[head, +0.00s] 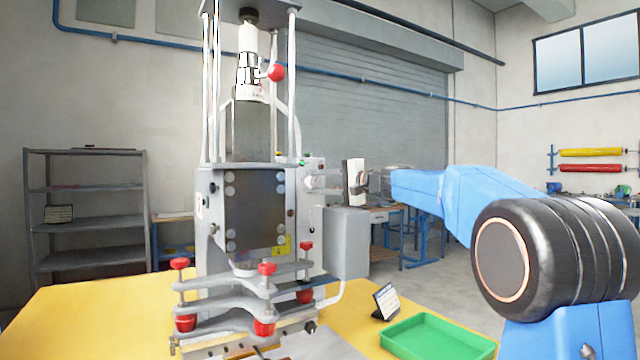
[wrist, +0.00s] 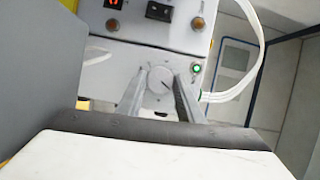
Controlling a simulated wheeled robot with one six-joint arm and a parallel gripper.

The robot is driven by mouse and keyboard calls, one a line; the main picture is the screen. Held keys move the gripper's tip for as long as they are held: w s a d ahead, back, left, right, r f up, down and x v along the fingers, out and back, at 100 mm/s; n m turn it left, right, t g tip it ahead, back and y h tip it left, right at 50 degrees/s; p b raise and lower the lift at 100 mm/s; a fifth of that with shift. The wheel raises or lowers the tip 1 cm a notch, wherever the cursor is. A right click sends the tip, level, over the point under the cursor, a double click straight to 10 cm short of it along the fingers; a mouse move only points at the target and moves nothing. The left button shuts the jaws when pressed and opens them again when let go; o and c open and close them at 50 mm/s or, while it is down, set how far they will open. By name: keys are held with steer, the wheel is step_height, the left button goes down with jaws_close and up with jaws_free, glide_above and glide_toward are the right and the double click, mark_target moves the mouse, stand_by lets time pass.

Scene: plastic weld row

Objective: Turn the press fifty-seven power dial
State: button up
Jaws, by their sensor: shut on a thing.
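The power dial (wrist: 160,82) is a round grey-white knob with a dark pointer line, on the front of a light grey control box. In the wrist view my gripper (wrist: 160,95) has one finger on each side of the dial, shut on it. In the head view my gripper (head: 318,182) reaches from the right to the control box (head: 311,165) on the side of the press (head: 250,205). The dial itself is hard to make out there, behind the fingers.
A white cable (wrist: 245,90) hangs on the right. A green tray (head: 437,338) and a small sign (head: 386,301) are on the yellow table (head: 90,300).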

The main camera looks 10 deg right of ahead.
steer(key=shift+f, duration=0.1)
stand_by(0.4)
steer(key=o, duration=1.1)
steer(key=shift+c, duration=0.2)
steer(key=shift+d, duration=0.1)
steer(key=v, duration=1.7)
steer(key=shift+s+d, duration=0.1)
steer(key=shift+d, duration=0.05)
